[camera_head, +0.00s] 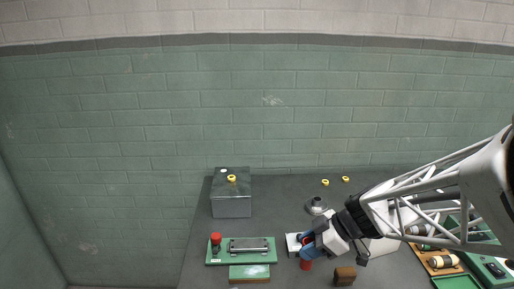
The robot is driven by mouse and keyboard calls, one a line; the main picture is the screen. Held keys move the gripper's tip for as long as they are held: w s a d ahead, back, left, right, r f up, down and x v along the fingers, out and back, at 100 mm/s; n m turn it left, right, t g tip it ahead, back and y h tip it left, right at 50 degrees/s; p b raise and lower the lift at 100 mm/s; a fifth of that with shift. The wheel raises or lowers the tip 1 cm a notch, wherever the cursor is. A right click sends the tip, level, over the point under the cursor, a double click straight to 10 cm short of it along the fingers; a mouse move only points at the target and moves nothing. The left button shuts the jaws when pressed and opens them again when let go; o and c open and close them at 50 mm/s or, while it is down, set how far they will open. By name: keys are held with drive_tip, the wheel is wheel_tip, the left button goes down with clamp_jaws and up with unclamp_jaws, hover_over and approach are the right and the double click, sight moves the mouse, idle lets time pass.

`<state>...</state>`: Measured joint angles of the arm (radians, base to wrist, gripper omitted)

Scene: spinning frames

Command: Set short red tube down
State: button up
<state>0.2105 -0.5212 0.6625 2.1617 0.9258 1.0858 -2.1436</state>
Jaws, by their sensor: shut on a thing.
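The short red tube (305,265) is in my gripper (309,252), low over the dark tabletop in the lower middle of the view. My gripper is shut on it, and the blue and grey gripper parts hide its upper portion. The tube looks upright. I cannot tell whether its lower end touches the table.
A green board (220,258) with a red knob (215,239) is to the left. A grey box (232,207) stands behind it. A brown block (344,274) sits close on the right. Trays with parts (440,262) fill the right side.

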sight(306, 267)
drive_tip(key=shift+f, duration=1.95)
drive_tip(key=shift+f, duration=0.1)
drive_tip(key=shift+f, duration=1.95)
drive_tip(key=o, duration=0.9)
drive_tip(key=shift+f, duration=0.1)
drive_tip(key=shift+v, duration=6.1)
